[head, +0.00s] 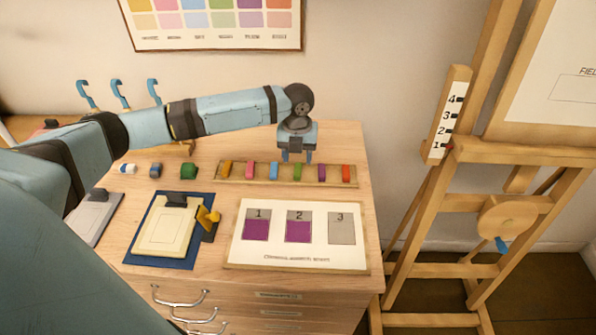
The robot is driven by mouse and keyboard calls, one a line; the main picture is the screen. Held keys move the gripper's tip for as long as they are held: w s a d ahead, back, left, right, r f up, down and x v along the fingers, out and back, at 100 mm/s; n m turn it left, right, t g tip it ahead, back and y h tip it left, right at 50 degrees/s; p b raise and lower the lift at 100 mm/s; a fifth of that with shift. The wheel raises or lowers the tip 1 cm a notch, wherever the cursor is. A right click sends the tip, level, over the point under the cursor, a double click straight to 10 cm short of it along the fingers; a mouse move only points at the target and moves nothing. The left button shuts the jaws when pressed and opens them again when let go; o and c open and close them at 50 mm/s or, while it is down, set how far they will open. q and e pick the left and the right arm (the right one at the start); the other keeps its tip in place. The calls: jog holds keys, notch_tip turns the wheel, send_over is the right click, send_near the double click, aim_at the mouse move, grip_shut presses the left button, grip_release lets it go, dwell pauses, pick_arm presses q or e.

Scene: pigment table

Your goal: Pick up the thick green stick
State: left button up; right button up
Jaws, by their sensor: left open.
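A wooden rack (260,181) holds a row of coloured sticks near the back of the table. A green stick (297,173) stands in it, between a blue stick (273,170) and a purple stick (322,172). A short, thick green piece (188,171) lies on the table left of the rack. My left gripper (297,157) points down with its fingers apart, just above the green stick in the rack. I cannot tell whether the fingers reach down beside the stick. Nothing shows between them. My right gripper is not in view.
A board (298,257) with squares numbered 1 to 3 lies in front of the rack; 1 and 2 are purple, 3 grey. A blue mat (135,259) with a cream pad lies to its left. A wooden easel (520,152) stands right of the table.

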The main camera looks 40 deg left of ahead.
aim_at(297, 171)
pick_arm(q)
jog(key=shift+s+f, duration=0.1)
jog(key=shift+f, duration=2.55)
grip_shut()
